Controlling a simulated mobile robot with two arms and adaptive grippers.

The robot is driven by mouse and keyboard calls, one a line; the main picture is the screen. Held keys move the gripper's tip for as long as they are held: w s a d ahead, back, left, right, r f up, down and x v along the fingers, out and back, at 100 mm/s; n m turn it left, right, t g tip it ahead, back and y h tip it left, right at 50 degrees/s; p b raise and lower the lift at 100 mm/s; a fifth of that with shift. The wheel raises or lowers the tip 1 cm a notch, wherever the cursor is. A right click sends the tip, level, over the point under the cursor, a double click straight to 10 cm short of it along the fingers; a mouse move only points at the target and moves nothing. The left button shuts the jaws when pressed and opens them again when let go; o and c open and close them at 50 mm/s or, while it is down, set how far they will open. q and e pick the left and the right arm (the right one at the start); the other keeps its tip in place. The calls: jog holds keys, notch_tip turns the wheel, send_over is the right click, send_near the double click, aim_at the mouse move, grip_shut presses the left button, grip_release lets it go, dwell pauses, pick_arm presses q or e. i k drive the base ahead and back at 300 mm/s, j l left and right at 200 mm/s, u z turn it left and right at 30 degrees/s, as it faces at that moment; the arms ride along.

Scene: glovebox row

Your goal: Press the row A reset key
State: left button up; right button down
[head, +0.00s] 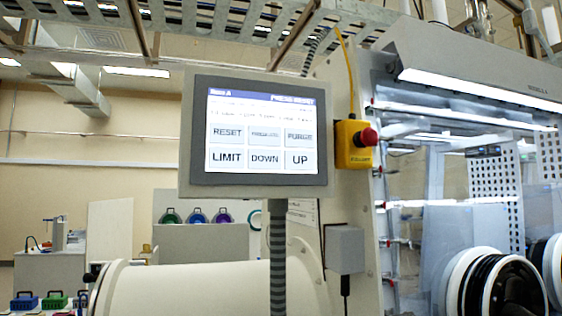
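The reset key (227,134) is a grey key labelled RESET, at the upper left of the key grid on a touch panel (330,165). The panel's blue header starts with "Row A" and ends with words that look like "PRESS RESET". The other keys are a blurred one, PURGE (299,136), LIMIT (227,157), DOWN (265,158) and UP (297,159). The panel faces me, slightly tilted, on a grey post. Neither of my grippers shows in the head view, and nothing covers the panel.
A yellow box with a red emergency-stop button (368,137) hangs just right of the panel. The glovebox (470,55) with round glove ports (507,285) stands at right. A large white cylinder (190,290) lies below the panel. Benches with coloured items are at back left.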

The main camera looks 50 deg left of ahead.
aim_at(220, 132)
jog(key=u, duration=0.45)
jog(key=j+u, duration=0.1)
jog(key=u, duration=0.75)
jog(key=j+u, duration=0.1)
jog(key=u, duration=0.35)
